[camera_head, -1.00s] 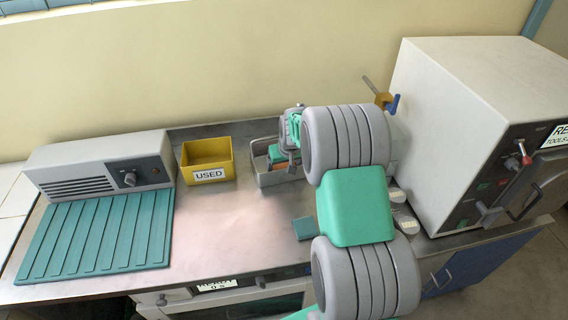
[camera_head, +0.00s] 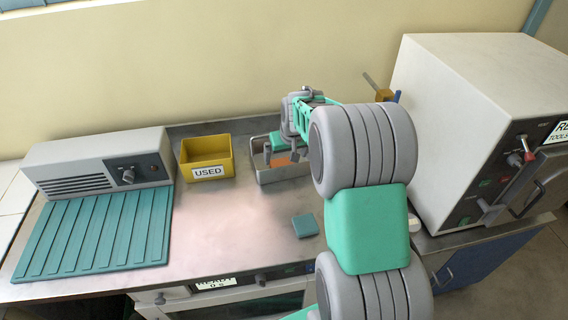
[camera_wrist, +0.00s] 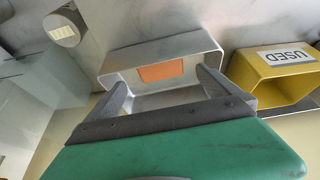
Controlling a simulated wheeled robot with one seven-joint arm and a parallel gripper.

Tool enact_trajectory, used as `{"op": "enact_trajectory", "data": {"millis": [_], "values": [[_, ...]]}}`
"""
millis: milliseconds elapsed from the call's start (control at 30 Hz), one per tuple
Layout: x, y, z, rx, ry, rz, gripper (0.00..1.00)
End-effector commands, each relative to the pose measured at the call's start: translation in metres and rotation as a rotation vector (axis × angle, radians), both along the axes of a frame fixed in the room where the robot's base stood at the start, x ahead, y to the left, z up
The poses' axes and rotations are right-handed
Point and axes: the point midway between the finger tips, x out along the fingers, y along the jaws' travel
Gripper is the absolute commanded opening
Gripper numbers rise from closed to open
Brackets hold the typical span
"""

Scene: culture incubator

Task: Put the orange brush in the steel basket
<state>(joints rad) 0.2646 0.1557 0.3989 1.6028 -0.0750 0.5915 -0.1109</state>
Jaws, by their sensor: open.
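The steel basket (camera_head: 283,175) is a grey open box on the bench against the back wall, right of the yellow bin. It also shows in the wrist view (camera_wrist: 118,67). An orange piece (camera_wrist: 161,72), seemingly the orange brush, is inside the basket; only a small orange patch shows in the head view (camera_head: 281,161). My gripper (camera_wrist: 163,82) is open over the basket, its two fingers apart with the orange patch between them in the wrist view. In the head view my gripper (camera_head: 284,152) partly hides the basket. I see nothing held between the fingers.
A yellow bin (camera_head: 207,158) marked USED stands left of the basket. A teal block (camera_head: 305,226) lies in front. A ribbed teal mat (camera_head: 95,238) and grey unit (camera_head: 98,164) are at left. A large white machine (camera_head: 470,120) stands at right.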

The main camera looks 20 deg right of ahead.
Motion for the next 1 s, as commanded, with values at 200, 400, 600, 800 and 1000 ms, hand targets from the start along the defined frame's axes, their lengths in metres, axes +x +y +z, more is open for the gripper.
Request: {"op": "enact_trajectory", "data": {"millis": [200, 400, 600, 800, 1000], "values": [[-0.018, 0.002, 0.044, 0.0, -0.003, 0.0, 1.0], [-0.04, 0.018, 0.068, -0.001, 0.003, 0.013, 1.0], [-0.157, 0.094, 0.095, -0.002, 0.039, 0.08, 1.0], [-0.249, 0.126, 0.078, -0.003, 0.074, 0.121, 1.0], [-0.259, 0.129, 0.073, -0.003, 0.083, 0.123, 1.0]]}}
